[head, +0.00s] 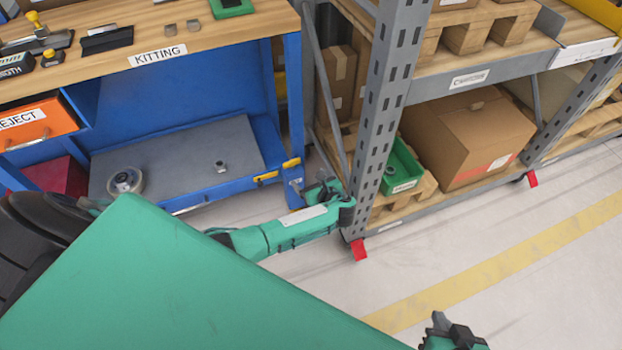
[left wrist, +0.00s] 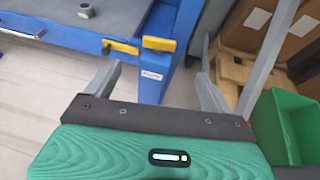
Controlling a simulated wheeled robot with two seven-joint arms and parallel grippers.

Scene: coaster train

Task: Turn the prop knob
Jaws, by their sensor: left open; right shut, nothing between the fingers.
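Two yellow handle-like parts sit at the right front corner of the blue bench's lower shelf: a left one (head: 265,178) and a right one (head: 291,163). They also show in the left wrist view, left (left wrist: 121,47) and right (left wrist: 158,43). I cannot tell which, if either, is the prop knob. My left gripper (head: 316,187) is beside the blue corner post, just right of these parts. In the left wrist view its fingers (left wrist: 160,76) are spread and empty, with the post beyond and between them. My right gripper (head: 440,322) is shut and empty at the bottom edge.
The blue bench (head: 232,90) has a wooden top. A grey rack post (head: 381,110) stands close right of my left gripper. A green bin (head: 402,168) and a cardboard box (head: 468,137) are on the rack. A roll (head: 125,181) lies on the lower shelf. The floor at right is clear.

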